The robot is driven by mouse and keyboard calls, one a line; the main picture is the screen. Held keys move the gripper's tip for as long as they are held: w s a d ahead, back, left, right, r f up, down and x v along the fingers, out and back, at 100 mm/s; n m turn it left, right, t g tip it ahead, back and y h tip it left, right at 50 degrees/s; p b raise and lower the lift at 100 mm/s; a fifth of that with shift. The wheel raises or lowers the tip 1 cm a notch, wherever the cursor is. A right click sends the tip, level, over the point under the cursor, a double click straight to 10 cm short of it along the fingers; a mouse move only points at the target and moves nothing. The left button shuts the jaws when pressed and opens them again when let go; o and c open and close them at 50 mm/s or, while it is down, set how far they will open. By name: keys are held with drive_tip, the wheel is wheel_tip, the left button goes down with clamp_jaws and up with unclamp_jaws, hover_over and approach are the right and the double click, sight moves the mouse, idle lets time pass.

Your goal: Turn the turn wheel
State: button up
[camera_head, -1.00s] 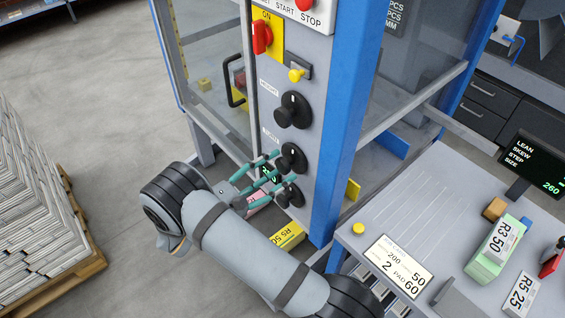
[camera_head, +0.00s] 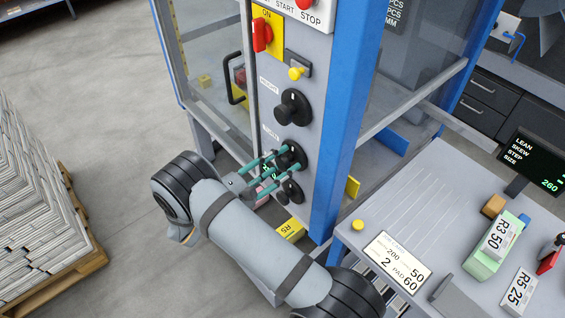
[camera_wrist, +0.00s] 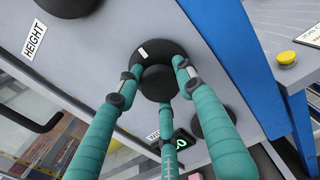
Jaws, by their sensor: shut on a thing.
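Several black round turn wheels with stubby grips run down the grey panel of the machine. The upper wheel (camera_head: 294,104) sits by the HEIGHT label. The middle wheel (camera_head: 297,151) has a white mark on its rim; in the wrist view this wheel (camera_wrist: 148,50) is in the centre. My gripper (camera_head: 289,160) has its teal fingers around the middle wheel's grip; in the wrist view the gripper (camera_wrist: 156,88) is shut on it, fingertips on different sides. The lower wheel (camera_head: 292,192) is just below, partly behind a finger. The middle wheel's label is partly hidden.
A red switch (camera_head: 262,35) and a yellow button (camera_head: 296,73) are above the wheels. A blue post (camera_head: 343,120) stands right of the panel. The worktable (camera_head: 440,205) carries cards and blocks. A newspaper stack (camera_head: 35,205) is at left, with clear floor between.

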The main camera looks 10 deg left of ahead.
drive_tip(key=shift+s+f, duration=0.1)
drive_tip(key=c, duration=0.4)
drive_tip(key=shift+d+n+p, duration=0.1)
drive_tip(key=shift+n+p, duration=0.2)
drive_tip(key=shift+n, duration=0.4)
drive_tip(key=shift+f, duration=0.1)
drive_tip(key=o, duration=1.1)
drive_tip(key=v, duration=1.2)
